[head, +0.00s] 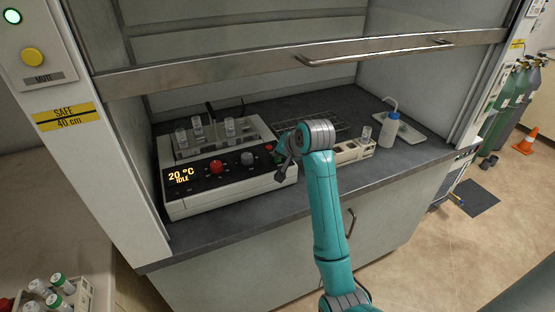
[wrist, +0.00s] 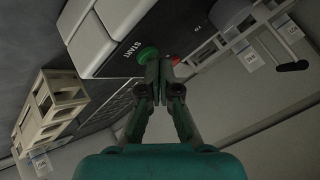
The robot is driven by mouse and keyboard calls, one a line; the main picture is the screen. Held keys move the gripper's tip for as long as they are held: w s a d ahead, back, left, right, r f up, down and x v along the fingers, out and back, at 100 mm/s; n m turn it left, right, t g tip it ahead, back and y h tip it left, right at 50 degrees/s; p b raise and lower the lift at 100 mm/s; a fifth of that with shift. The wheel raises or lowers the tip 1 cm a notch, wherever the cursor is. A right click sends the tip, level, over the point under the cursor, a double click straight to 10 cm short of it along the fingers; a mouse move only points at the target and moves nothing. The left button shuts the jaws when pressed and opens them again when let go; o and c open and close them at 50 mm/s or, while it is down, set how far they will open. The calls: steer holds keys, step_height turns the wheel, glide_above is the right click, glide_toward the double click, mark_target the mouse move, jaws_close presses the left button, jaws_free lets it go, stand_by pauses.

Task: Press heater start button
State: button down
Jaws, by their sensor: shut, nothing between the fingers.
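The heater (head: 230,178) is a white block with a black front panel inside the fume hood. Its display (head: 181,176) reads 20 °C IDLE. In the wrist view the green start button (wrist: 148,54) sits beside the word START, and a red light or button (wrist: 176,58) lies to its right. My gripper (wrist: 159,62) is shut and empty, its fingertips overlapping the green button's lower edge in the picture; I cannot tell whether they touch it. In the head view my gripper (head: 281,165) is at the panel's right end, and my arm hides the green button.
A red knob (head: 216,167) and a grey knob (head: 247,158) are on the panel. Several glass vessels stand on the heater's top. The raised sash (head: 300,62) crosses above.

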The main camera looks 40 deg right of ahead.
mark_target(279, 160)
steer(key=shift+f, duration=0.3)
stand_by(0.4)
steer(key=shift+r, duration=0.85)
steer(key=shift+r, duration=2.5)
steer(key=shift+s, duration=0.15)
